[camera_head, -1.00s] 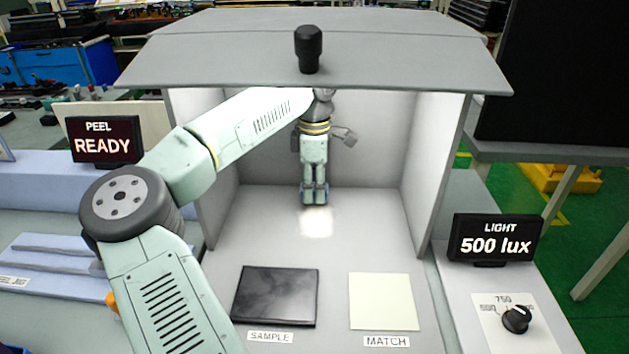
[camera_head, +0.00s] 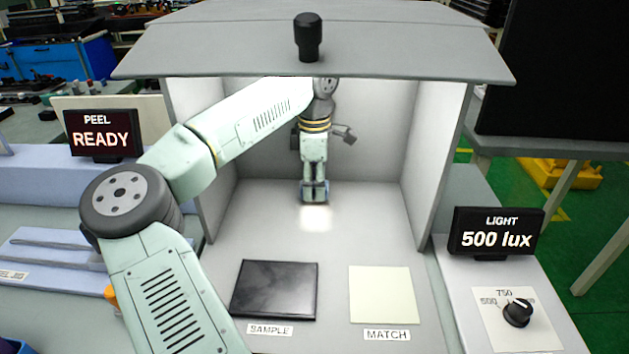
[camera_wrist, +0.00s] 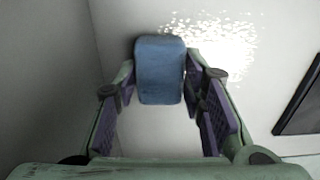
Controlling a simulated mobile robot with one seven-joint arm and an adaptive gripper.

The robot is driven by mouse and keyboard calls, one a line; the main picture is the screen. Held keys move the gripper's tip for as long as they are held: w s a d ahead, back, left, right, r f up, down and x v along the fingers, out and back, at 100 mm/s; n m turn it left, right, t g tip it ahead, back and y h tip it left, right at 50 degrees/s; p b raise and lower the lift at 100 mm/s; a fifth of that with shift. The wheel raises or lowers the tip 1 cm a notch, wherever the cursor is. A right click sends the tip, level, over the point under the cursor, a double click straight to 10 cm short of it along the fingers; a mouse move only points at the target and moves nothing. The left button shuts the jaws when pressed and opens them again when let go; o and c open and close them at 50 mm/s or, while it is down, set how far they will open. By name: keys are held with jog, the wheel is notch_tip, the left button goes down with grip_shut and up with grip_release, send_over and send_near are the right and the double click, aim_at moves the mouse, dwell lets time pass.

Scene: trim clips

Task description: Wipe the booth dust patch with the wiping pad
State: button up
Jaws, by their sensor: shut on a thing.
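The wiping pad (camera_wrist: 160,70) is a blue block held between the fingers of my gripper (camera_wrist: 163,85) in the wrist view. In the head view my gripper (camera_head: 314,190) points down inside the booth, near the back of its floor, and the pad is mostly hidden by it. The booth dust patch (camera_wrist: 225,40) is a bright, speckled white area just right of the pad in the wrist view. In the head view the patch (camera_head: 316,218) shows as a bright spot just in front of my gripper. I cannot tell whether the pad touches the floor.
The booth has side walls (camera_head: 440,150) and a low sloping hood (camera_head: 400,58) with a black knob. A black sample panel (camera_head: 275,290) and a pale match panel (camera_head: 382,295) lie in front. A light display (camera_head: 497,233) and dial (camera_head: 517,312) stand at right.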

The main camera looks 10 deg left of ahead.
aim_at(313, 220)
jog(key=shift+f, duration=0.5)
